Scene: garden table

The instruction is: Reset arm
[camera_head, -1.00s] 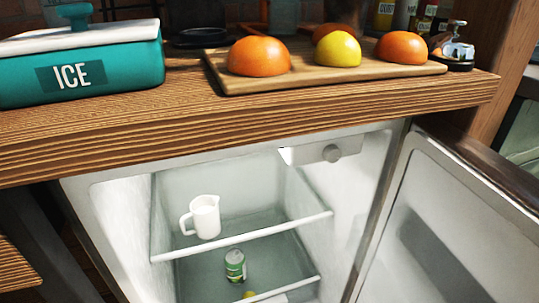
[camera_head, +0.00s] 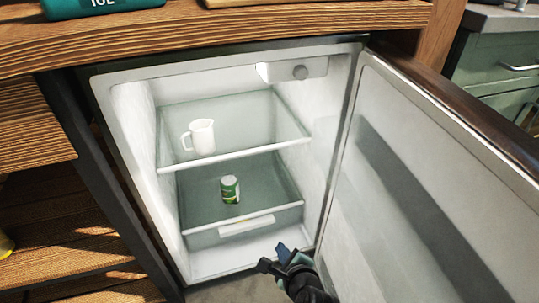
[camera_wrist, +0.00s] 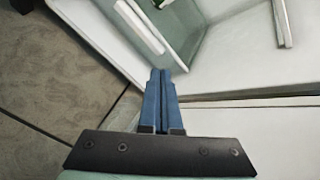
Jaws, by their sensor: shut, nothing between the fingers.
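My gripper (camera_head: 281,255) is low in front of the open fridge, near its bottom front edge, in the head view. In the wrist view the two blue fingers of my gripper (camera_wrist: 161,75) are together with nothing between them. The open fridge (camera_head: 225,262) holds a white jug (camera_head: 202,134) on its upper shelf and a green can (camera_head: 230,190) on the level below. The fridge door (camera_head: 430,190) stands wide open on the right.
The wooden counter (camera_head: 230,32) runs above the fridge, with the teal ice box (camera_head: 85,8) at its left edge of view. Wooden shelves (camera_head: 60,240) stand left of the fridge. Green drawers (camera_head: 495,75) are behind the door. Bare floor (camera_wrist: 45,70) shows in the wrist view.

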